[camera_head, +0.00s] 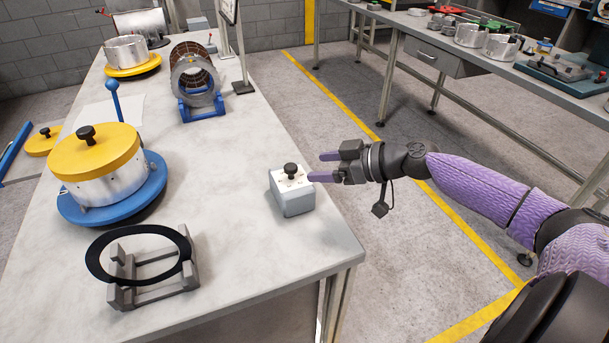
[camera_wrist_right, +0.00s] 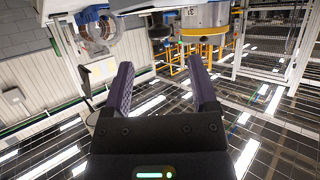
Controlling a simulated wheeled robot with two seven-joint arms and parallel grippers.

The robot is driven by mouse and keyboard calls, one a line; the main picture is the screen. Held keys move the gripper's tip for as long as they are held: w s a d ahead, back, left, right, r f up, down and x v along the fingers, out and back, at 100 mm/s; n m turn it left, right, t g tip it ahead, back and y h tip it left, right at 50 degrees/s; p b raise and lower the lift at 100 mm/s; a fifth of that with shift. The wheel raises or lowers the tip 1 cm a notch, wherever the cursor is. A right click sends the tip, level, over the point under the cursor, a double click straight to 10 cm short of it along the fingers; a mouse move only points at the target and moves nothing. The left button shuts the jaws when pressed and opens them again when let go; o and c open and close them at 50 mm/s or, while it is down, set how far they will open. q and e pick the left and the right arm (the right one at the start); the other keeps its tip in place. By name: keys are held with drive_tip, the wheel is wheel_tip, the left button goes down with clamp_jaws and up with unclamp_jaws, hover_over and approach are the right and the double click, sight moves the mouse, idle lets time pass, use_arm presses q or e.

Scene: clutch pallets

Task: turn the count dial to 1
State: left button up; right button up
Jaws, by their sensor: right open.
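The count dial is a black knob (camera_head: 290,170) on top of a small grey box (camera_head: 293,195) with a pale top face, near the right edge of the table. Marks on the face are too small to read. My right gripper (camera_head: 323,167) comes in from the right, level and open. Its two purple fingers point left toward the knob, with the fingertips close to the box's right side. Nothing shows between them. In the right wrist view the fingers of this gripper (camera_wrist_right: 161,88) stand apart and empty. My left gripper is not in view.
The table (camera_head: 235,240) also carries a yellow-lidded pot (camera_head: 98,168) on a blue base, a black ring (camera_head: 95,258) on a grey stand, and a blue-framed cylinder (camera_head: 196,80). Clear tabletop surrounds the box. A workbench (camera_head: 480,65) stands across the aisle.

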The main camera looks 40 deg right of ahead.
sight(295, 167)
drive_tip(key=x, duration=0.4)
drive_tip(key=shift+w, duration=0.15)
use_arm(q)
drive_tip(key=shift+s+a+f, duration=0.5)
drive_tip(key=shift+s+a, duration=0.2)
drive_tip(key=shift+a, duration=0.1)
use_arm(e)
drive_tip(key=shift+w+a+f, duration=0.25)
drive_tip(key=shift+w+a, duration=0.1)
drive_tip(key=shift+w, duration=0.15)
drive_tip(key=c, duration=0.6)
clamp_jaws()
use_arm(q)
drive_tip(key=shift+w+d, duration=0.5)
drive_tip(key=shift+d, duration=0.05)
